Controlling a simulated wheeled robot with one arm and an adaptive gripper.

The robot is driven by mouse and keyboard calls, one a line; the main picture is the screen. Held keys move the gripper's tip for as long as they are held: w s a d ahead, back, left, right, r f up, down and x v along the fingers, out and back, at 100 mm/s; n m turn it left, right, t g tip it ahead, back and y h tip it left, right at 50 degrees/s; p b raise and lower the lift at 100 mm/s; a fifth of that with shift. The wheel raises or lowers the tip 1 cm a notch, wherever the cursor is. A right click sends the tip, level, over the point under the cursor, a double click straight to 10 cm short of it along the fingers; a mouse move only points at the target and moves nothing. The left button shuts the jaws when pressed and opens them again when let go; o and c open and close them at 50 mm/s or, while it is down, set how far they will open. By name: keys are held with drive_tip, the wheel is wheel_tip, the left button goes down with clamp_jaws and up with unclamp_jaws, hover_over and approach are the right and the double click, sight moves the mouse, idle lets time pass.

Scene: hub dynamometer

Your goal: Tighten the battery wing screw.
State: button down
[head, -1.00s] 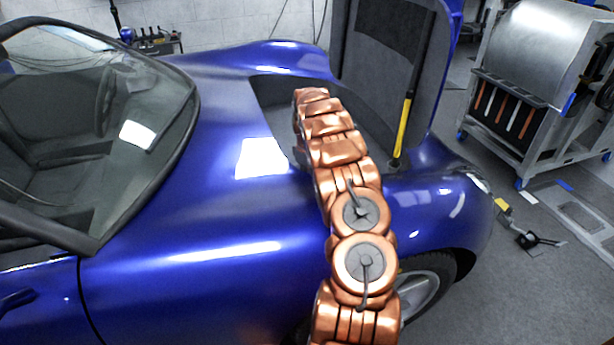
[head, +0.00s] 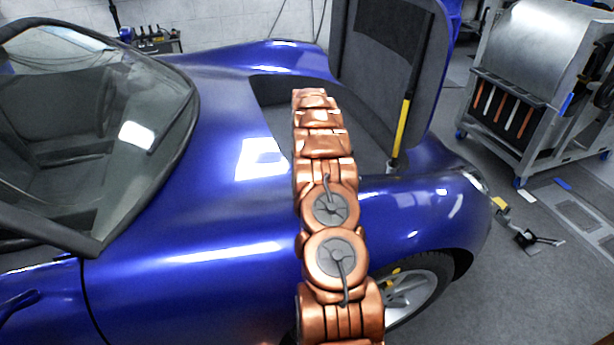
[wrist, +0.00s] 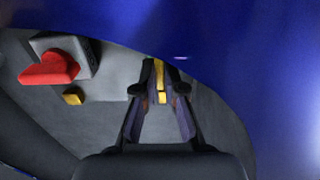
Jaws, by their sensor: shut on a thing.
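In the wrist view my gripper (wrist: 160,112) reaches into the dark grey front compartment of the blue car. Its two dark fingers are closed in on a narrow yellow piece (wrist: 160,80), which stands between the fingertips. It looks like the wing screw, but the picture is too small and dark to be sure. A grey block (wrist: 80,54) with a red part (wrist: 48,70) on it lies to the left of the fingers. A small yellow block (wrist: 72,96) is just below them. In the head view my arm hides the gripper and the screw.
The blue car body (head: 205,220) surrounds the compartment (head: 268,92), and its rim passes close to my gripper. The raised lid (head: 378,70) stands behind, with a yellow and black strut (head: 402,128). A metal cart (head: 540,85) stands at the right on open floor.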

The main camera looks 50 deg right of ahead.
idle(0.5)
drive_tip(key=c, duration=1.3)
unclamp_jaws()
drive_tip(key=shift+o, duration=0.2)
wheel_tip(320, 180, up, 12)
